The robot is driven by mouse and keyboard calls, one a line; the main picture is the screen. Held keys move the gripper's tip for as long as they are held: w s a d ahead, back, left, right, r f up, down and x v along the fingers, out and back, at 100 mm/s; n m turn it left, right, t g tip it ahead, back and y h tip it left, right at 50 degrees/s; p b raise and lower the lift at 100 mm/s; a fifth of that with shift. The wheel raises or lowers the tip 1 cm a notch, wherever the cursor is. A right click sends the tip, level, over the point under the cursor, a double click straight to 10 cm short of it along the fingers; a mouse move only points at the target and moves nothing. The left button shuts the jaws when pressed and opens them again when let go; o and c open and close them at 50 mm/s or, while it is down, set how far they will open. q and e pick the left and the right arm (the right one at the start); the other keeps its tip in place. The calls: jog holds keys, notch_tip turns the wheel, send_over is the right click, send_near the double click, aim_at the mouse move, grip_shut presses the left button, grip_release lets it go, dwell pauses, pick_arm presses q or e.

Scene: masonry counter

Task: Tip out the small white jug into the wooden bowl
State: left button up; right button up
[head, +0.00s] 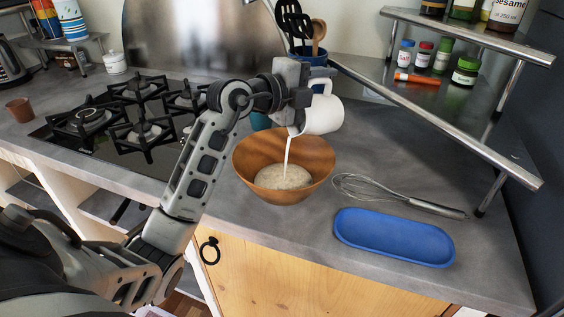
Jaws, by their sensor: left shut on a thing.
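My left gripper (299,97) is shut on the small white jug (323,114) and holds it above the back of the wooden bowl. The jug is tilted to the left, and a thin white stream (287,150) runs from its lip down into the bowl. The wooden bowl (255,154) stands upright on the counter and holds a pale, lumpy mass (284,177). The gripper's fingers are partly hidden by its own body. My right gripper is not in view.
A whisk (385,190) and a blue oblong tray (394,237) lie right of the bowl. A metal spice rack (440,105) stands at the right. A pot of utensils (305,55) is behind the jug. A gas hob (120,125) is at the left.

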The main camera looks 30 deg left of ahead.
pick_arm(q)
jog(key=shift+s+a+f+b, duration=0.15)
jog(key=shift+s+b, duration=0.1)
jog(key=shift+b, duration=0.2)
jog(key=shift+s+f+t+b, duration=0.1)
jog(key=shift+s+t+b, duration=0.15)
jog(key=shift+t+b, duration=0.3)
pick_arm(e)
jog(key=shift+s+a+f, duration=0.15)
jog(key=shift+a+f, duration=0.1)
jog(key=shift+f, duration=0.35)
pick_arm(q)
jog(key=shift+s+a+b, duration=0.1)
jog(key=shift+s+b, duration=0.05)
jog(key=shift+b, duration=0.25)
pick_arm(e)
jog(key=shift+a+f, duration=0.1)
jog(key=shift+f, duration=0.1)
pick_arm(q)
jog(key=shift+s+a+f+t+h+b, duration=0.1)
jog(key=shift+s+t+h+b, duration=0.2)
jog(key=shift+b, duration=0.35)
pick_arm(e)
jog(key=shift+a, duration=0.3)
